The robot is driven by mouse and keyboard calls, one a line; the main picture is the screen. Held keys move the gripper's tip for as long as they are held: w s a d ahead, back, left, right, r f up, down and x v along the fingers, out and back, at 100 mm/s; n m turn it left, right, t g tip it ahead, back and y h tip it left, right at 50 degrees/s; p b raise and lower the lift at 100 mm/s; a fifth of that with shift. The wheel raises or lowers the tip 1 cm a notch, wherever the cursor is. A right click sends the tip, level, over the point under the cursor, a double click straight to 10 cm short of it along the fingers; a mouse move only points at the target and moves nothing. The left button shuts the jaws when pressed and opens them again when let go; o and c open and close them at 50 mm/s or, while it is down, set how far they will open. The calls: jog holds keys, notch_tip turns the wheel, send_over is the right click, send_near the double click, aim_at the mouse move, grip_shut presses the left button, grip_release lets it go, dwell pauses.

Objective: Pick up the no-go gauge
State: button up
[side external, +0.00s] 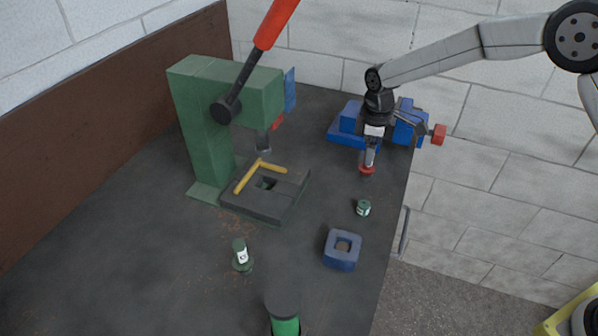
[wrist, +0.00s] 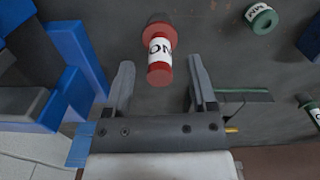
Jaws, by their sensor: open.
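The no-go gauge (wrist: 160,52) is a red stepped cylinder with a white band reading "NO". In the wrist view its near red end shows between the two fingertips of my gripper (wrist: 161,76), with a gap on each side. In the side view my gripper (side external: 370,153) points down at the bench's right side, in front of the blue vise. The red flange of the gauge (side external: 367,170) shows just below the fingers; the rest of it is mostly hidden there. My gripper is open.
The blue vise (side external: 349,121) stands close behind my gripper. A small green ring (side external: 363,208), a blue block with a hole (side external: 342,250) and a green gauge (side external: 241,255) stand nearer. The green press (side external: 200,120) with a red-handled lever is to the left.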

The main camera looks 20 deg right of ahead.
jog(key=shift+f, duration=1.55)
jog(key=shift+c, duration=0.3)
grip_shut()
